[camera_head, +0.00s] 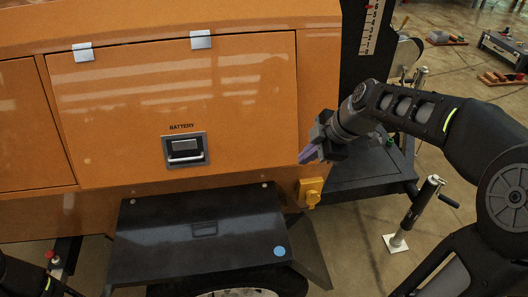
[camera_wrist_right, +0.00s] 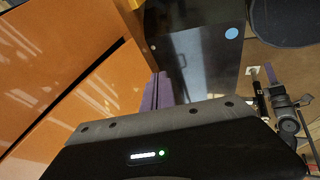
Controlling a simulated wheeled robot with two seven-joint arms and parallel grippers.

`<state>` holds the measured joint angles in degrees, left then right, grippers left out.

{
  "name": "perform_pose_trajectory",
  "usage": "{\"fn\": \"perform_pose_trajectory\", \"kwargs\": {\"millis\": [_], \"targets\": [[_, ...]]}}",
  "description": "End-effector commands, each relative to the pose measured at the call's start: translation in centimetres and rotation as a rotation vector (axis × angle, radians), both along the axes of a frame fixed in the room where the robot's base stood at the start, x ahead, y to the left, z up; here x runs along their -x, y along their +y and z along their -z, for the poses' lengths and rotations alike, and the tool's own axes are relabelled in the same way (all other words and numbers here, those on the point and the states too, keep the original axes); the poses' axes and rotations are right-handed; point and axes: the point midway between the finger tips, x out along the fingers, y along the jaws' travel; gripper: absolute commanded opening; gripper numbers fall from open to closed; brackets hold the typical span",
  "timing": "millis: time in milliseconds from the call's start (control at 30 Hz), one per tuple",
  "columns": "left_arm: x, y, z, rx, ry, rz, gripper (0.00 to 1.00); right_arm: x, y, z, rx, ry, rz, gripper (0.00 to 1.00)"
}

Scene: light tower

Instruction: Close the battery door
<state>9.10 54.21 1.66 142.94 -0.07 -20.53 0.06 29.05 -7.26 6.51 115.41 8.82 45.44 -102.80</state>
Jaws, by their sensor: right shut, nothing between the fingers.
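The orange battery door (camera_head: 182,112), labelled BATTERY, lies flat in the side of the orange tower body, with two silver hinges along its top edge. Its silver latch handle (camera_head: 184,149) sits low in the middle of the panel. My right gripper (camera_head: 304,158) is at the door's lower right, its purple fingers shut and empty, pointing left; I cannot tell whether they touch the body. In the right wrist view the purple fingers (camera_wrist_right: 155,92) lie together beside the orange panels (camera_wrist_right: 100,85). My left gripper does not show.
A black fender (camera_head: 200,235) with a blue dot juts out below the door over a wheel. A yellow fitting (camera_head: 311,191) sits below my right gripper. A jack stand (camera_head: 418,213) stands at right. Toolboxes lie on the floor farther back.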

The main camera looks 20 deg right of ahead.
Motion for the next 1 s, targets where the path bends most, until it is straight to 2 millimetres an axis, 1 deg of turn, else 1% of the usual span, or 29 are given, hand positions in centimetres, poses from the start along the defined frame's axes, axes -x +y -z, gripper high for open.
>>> {"fn": "perform_pose_trajectory", "kwargs": {"millis": [100, 333, 567, 667, 767, 1000], "targets": [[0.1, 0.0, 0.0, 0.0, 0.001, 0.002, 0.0, 0.1, -0.1, -0.4, 0.007, -0.006, -0.009, 0.0], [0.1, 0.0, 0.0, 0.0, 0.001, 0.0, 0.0, 0.1, -0.1, -0.4, 0.006, -0.005, -0.009, 0.0], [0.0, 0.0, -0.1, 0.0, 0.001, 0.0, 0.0, -0.2, 0.1, 0.2, 0.005, -0.004, -0.009, 0.0], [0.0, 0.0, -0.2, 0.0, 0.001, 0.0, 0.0, -0.6, 0.3, 1.1, 0.004, -0.002, -0.009, 0.0], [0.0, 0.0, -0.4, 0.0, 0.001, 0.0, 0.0, -1.2, 0.6, 2.3, 0.003, -0.002, -0.009, 0.0], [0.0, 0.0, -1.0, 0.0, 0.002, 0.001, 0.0, -3.3, 1.8, 6.4, 0.002, -0.001, -0.009, 0.0]]}}
